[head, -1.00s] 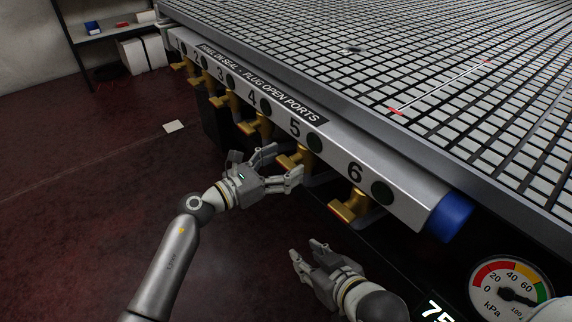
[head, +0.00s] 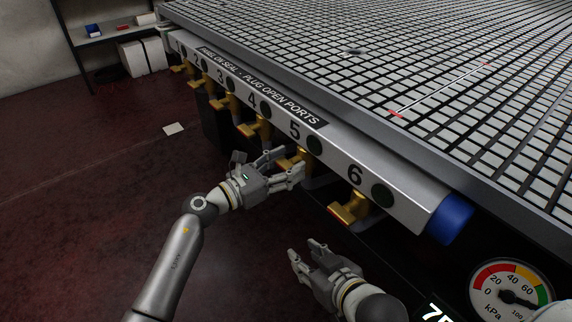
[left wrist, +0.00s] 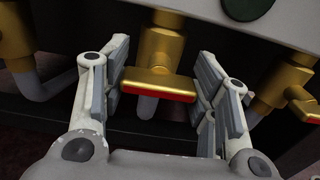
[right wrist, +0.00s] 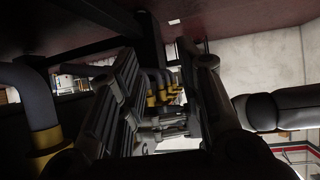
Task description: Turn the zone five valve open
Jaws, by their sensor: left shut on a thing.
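The zone five valve is a brass stem with a T-bar handle (head: 285,163) under the number 5 on the grey rail. In the left wrist view its bar (left wrist: 158,82) lies crosswise with a red lower face. My left gripper (head: 293,164) is shut on this bar, one finger at each end. Its fingers partly hide the handle in the head view. My right gripper (head: 304,250) is open and empty, low and to the right, apart from the valves.
The zone six valve (head: 350,208) stands close to the right of zone five, and the zone four valve (head: 257,127) to its left. The gridded table (head: 420,90) lies above the rail. A pressure gauge (head: 510,292) is at the lower right. The floor at left is mostly clear.

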